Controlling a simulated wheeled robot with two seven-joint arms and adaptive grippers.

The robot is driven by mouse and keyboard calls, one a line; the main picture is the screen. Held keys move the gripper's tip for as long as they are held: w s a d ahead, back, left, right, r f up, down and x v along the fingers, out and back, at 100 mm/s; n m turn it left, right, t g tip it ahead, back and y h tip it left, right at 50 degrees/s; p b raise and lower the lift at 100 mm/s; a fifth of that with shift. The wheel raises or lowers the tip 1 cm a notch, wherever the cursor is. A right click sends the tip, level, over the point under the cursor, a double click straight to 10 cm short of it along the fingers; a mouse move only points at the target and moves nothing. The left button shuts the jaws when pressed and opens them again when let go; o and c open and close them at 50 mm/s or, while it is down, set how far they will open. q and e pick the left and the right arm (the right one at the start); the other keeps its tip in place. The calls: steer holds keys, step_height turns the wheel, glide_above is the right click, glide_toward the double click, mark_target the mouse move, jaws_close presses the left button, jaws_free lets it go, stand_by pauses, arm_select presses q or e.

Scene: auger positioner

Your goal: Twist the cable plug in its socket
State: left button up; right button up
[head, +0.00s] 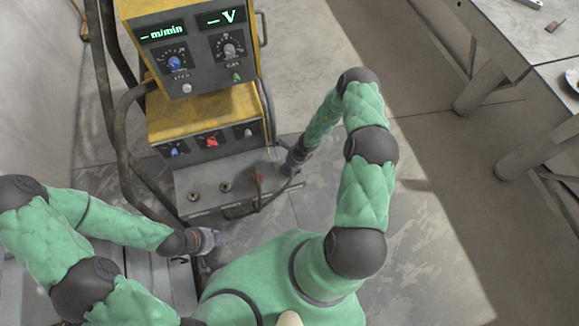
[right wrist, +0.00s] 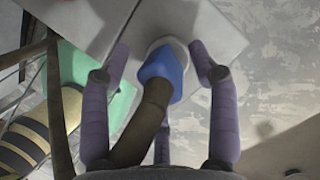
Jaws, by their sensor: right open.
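In the right wrist view, the blue cable plug (right wrist: 162,66) sits at a pale round socket (right wrist: 168,43) on a grey panel. Its thick dark cable (right wrist: 145,118) runs back toward the wrist. My right gripper (right wrist: 160,62) is open, with purple fingers on both sides of the plug; gaps show between them and it. In the head view my right gripper (head: 289,167) is at the right end of the machine's lower front panel (head: 205,183), and the blue plug is hard to make out there. My left gripper (head: 208,241) is low and left, below that panel; its fingers are too small to read.
The yellow and grey welding machine (head: 200,105) has lit displays and knobs. Dark hoses (head: 122,130) hang down its left side. Two other sockets (head: 225,187) are on the lower panel. A metal table (head: 520,30) stands at the far right. Floor between is clear.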

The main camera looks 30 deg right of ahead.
steer(key=shift+r, duration=0.15)
steer(key=v, duration=0.7)
stand_by(0.4)
steer(key=shift+s, duration=0.1)
stand_by(0.3)
